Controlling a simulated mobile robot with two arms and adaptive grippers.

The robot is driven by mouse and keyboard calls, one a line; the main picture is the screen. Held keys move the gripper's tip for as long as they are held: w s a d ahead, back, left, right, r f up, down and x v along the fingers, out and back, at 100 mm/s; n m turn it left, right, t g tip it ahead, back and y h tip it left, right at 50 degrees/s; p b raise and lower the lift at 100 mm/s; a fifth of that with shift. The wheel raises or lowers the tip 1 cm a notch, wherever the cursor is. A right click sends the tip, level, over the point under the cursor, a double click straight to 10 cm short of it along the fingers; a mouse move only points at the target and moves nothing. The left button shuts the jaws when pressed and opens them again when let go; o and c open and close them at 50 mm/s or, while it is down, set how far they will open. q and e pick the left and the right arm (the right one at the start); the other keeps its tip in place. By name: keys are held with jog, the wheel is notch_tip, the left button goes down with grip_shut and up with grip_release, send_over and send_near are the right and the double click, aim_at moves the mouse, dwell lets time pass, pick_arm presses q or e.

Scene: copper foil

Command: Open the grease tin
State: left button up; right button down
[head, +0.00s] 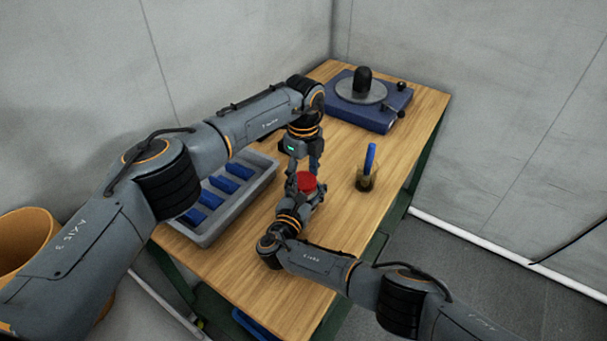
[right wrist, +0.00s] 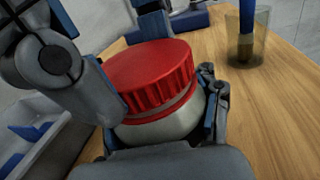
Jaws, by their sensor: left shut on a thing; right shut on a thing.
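The grease tin has a silver-grey body (right wrist: 160,128) and a ribbed red lid (head: 306,182), also large in the right wrist view (right wrist: 150,75). The lid sits on top of the body. My left gripper (head: 304,174) reaches down from above and is shut on the lid, with a finger on its left and one behind it in the right wrist view. My right gripper (head: 305,194) is shut around the tin body from the near side. The tin's underside is hidden, so I cannot tell whether it touches the table.
A grey tray (head: 240,205) with blue pieces lies left of the tin on the wooden table (head: 405,150). A glass jar (head: 366,183) holding a blue-handled tool stands to the right. A blue turntable-like device (head: 375,118) is at the far end.

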aim_at(304, 180)
pick_arm(q)
jog(key=shift+r, duration=0.2)
jog(key=shift+r, duration=0.95)
jog(key=shift+r, duration=0.1)
jog(key=shift+r, duration=1.9)
pick_arm(e)
jog(key=shift+c, duration=1.2)
grip_release()
